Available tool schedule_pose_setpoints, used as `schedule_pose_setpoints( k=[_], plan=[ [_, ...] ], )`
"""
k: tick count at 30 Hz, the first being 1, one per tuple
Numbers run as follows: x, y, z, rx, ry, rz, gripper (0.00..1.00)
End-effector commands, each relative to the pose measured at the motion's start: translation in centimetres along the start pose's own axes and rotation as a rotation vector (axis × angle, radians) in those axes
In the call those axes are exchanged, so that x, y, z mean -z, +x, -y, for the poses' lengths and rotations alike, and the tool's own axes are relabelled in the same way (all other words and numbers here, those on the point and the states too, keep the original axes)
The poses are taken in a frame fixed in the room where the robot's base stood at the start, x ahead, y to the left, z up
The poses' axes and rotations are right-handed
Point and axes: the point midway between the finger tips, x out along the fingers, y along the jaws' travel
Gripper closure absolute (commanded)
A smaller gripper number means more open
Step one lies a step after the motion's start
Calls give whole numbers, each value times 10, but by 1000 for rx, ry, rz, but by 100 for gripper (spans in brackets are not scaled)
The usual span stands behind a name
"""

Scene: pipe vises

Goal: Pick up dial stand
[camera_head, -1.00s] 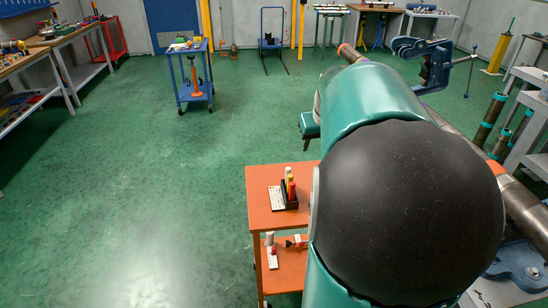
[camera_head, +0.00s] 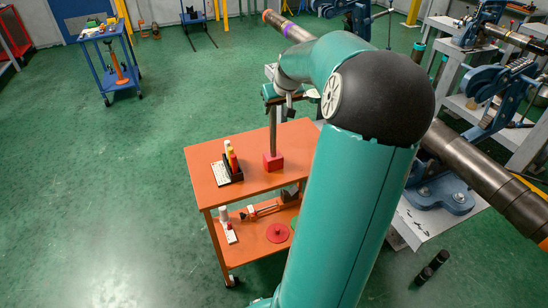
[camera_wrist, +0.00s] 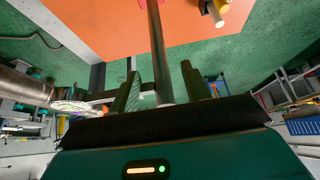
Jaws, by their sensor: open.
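The dial stand (camera_head: 273,135) stands upright on the top of the orange cart, with a red block base and a tall grey post. In the wrist view its post (camera_wrist: 157,40) runs between my two fingers. My gripper (camera_wrist: 160,72) is open around the upper post, with a finger on each side; I cannot tell whether either one touches it. A pale round face (camera_wrist: 75,107), probably the dial, shows left of the fingers. In the head view my gripper (camera_head: 277,96) is at the post's upper end, which my wrist partly hides.
The orange cart (camera_head: 218,187) also holds a black holder (camera_head: 232,172) with red and yellow tubes. Its lower shelf carries a red disc (camera_head: 277,233) and small tools. A long pipe (camera_head: 480,175) in blue vises lies to the right.

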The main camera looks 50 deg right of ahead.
Motion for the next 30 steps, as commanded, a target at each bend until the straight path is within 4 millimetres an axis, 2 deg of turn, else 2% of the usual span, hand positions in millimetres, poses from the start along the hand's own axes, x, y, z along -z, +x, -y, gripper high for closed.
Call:
schedule_pose_setpoints(
  k=[12, 20, 27, 30],
  plan=[
    [0, 50, 0, 2, 0, 0, 53],
    [0, 52, -1, -1, 0, -1, 53],
    [0, 52, -1, -1, 0, 0, 100],
    [0, 52, -1, -1, 0, 0, 100]
  ],
)
